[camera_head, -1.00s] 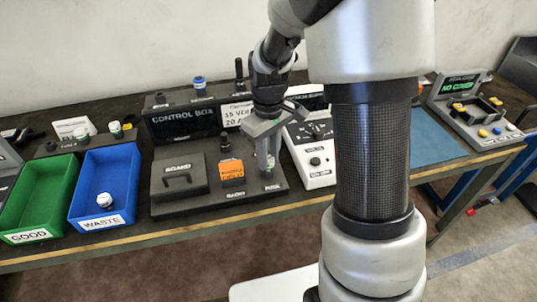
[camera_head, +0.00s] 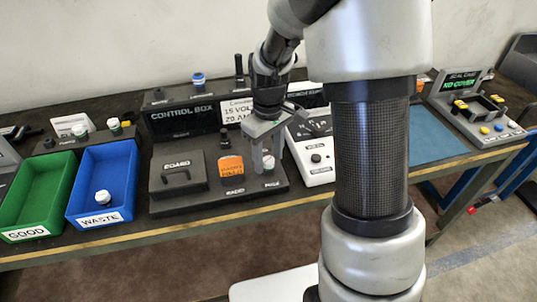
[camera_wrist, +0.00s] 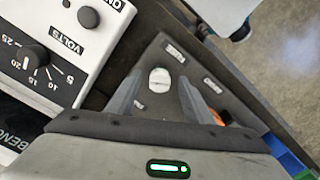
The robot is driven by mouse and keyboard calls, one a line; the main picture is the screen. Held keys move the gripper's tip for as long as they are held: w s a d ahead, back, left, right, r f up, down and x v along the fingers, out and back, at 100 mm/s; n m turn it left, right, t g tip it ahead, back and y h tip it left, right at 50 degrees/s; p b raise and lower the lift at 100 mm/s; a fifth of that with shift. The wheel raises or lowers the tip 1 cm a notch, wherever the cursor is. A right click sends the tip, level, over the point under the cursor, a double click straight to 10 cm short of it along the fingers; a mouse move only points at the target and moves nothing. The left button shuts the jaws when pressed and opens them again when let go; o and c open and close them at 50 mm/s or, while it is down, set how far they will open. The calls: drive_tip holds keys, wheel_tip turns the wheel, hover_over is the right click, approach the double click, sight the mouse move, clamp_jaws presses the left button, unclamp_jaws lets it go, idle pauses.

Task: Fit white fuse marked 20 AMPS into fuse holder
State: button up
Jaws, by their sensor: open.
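A white round-topped fuse (camera_head: 269,162) stands at the right end of the black control-box base, by the fuse label. It also shows in the wrist view (camera_wrist: 159,80), where its top faces the camera. The fuse holder beneath it is hidden, so how deep it sits cannot be told. The fuse's amp marking is not readable. My gripper (camera_head: 266,160) is open above the base, its fingers on either side of the fuse. In the wrist view my gripper (camera_wrist: 160,88) shows gaps between both fingers and the fuse.
A blue waste bin (camera_head: 128,165) holds another white-topped piece (camera_head: 103,197). A green bin (camera_head: 25,195) stands left of it. The control box (camera_head: 183,118) is behind the base. A white bench unit (camera_head: 314,153) is close on the right; an orange part (camera_head: 231,166) is close on the left.

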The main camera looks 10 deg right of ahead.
sight(268, 160)
wheel_tip(268, 160, up, 17)
drive_tip(key=p, duration=0.2)
drive_tip(key=shift+r, duration=0.2)
idle(0.5)
drive_tip(key=s+r+m+t+p, duration=0.2)
drive_tip(key=s+r+m+p, duration=0.1)
drive_tip(key=s+r, duration=0.4)
drive_tip(key=s+r+m+t+p, duration=0.3)
drive_tip(key=s+r+p, duration=0.3)
drive_tip(key=s, duration=0.5)
drive_tip(key=shift+s+r+t, duration=0.15)
drive_tip(key=shift+r+t, duration=0.15)
drive_tip(key=shift+r, duration=0.05)
